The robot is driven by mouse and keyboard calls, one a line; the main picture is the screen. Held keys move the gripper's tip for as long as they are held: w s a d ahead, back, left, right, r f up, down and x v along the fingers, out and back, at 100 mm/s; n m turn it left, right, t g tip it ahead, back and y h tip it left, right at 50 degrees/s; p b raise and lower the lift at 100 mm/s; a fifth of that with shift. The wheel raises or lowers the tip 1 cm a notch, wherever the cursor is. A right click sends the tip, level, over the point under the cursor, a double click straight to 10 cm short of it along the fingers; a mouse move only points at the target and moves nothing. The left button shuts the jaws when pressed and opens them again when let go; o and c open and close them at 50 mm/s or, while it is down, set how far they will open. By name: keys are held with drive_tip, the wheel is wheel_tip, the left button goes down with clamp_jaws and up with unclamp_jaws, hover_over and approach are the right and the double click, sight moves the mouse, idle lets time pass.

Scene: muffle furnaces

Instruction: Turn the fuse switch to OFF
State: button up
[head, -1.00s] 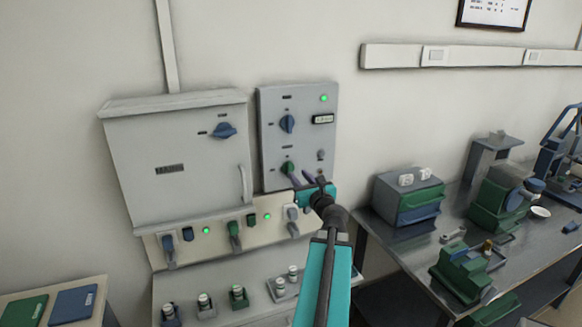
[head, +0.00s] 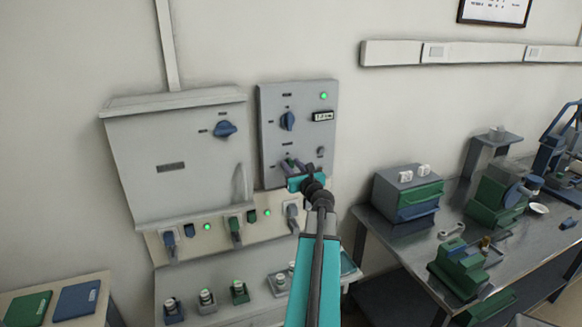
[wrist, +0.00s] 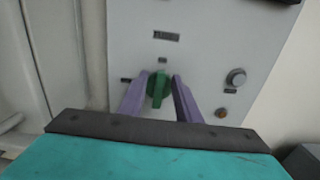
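A grey control panel (head: 268,140) hangs on the wall, with a green rotary knob on its lower part. In the wrist view the green knob (wrist: 158,90) has its handle roughly upright, with small labels around it too blurred to read. My gripper (wrist: 160,80) is open, its two purple fingers on either side of the knob. I cannot tell whether either finger touches it. In the head view my gripper (head: 293,163) is at the panel's lower part and partly hides the knob. I cannot read which control is labelled as the fuse switch.
A grey cabinet (head: 150,165) with a blue knob (head: 225,129) is on the left. Lever switches (head: 235,229) are below. A workbench (head: 400,236) stands right.

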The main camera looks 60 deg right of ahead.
clamp_jaws()
drive_tip(key=shift+a, duration=0.35)
drive_tip(key=shift+d, duration=0.25)
